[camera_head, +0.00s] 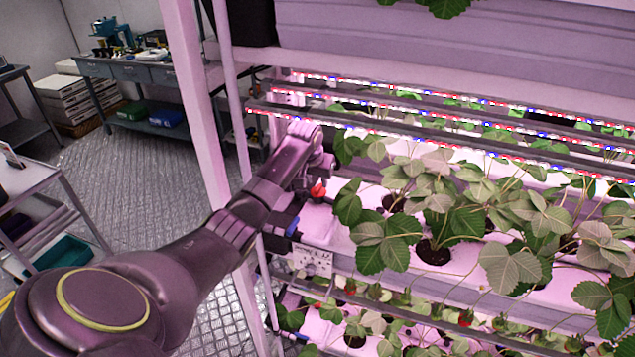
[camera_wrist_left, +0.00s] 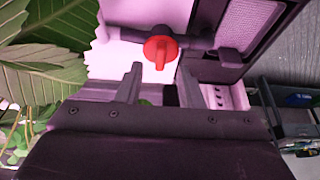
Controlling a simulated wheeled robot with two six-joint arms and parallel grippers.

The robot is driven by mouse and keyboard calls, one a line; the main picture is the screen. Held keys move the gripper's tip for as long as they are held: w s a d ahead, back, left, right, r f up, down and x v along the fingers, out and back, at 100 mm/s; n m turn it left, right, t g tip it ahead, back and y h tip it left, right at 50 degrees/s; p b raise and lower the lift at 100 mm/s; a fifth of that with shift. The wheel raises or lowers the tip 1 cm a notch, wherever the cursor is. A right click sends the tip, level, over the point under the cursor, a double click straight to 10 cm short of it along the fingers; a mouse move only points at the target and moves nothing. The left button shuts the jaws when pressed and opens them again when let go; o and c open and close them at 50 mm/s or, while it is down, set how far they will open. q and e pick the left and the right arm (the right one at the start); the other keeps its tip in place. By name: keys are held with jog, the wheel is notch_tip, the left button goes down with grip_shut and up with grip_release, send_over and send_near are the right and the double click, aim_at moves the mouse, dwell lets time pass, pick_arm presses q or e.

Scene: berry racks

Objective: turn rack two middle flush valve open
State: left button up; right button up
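The flush valve has a red handle (camera_head: 318,190) and sits at the left end of the middle growing tier. In the left wrist view the red handle (camera_wrist_left: 161,50) is a round knob with a raised bar, mounted on a dark pipe fitting, and the bar points down the picture towards my gripper. My left gripper (camera_head: 326,166) is at the rack's end, close to the handle. In the left wrist view my left gripper (camera_wrist_left: 158,75) has its two fingers apart with nothing between them. The handle lies just beyond the fingertips, roughly centred. My right gripper is out of view.
Strawberry plants (camera_head: 440,215) fill the tier to the right, and leaves (camera_wrist_left: 45,60) hang left of the gripper. A white rack post (camera_head: 195,100) stands beside my arm. A blue part (camera_head: 292,228) and a label card (camera_head: 313,260) sit below the valve. A workbench (camera_head: 150,72) stands behind.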

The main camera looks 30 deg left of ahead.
aim_at(318, 190)
pick_arm(q)
jog(key=shift+x, duration=1.45)
grip_shut()
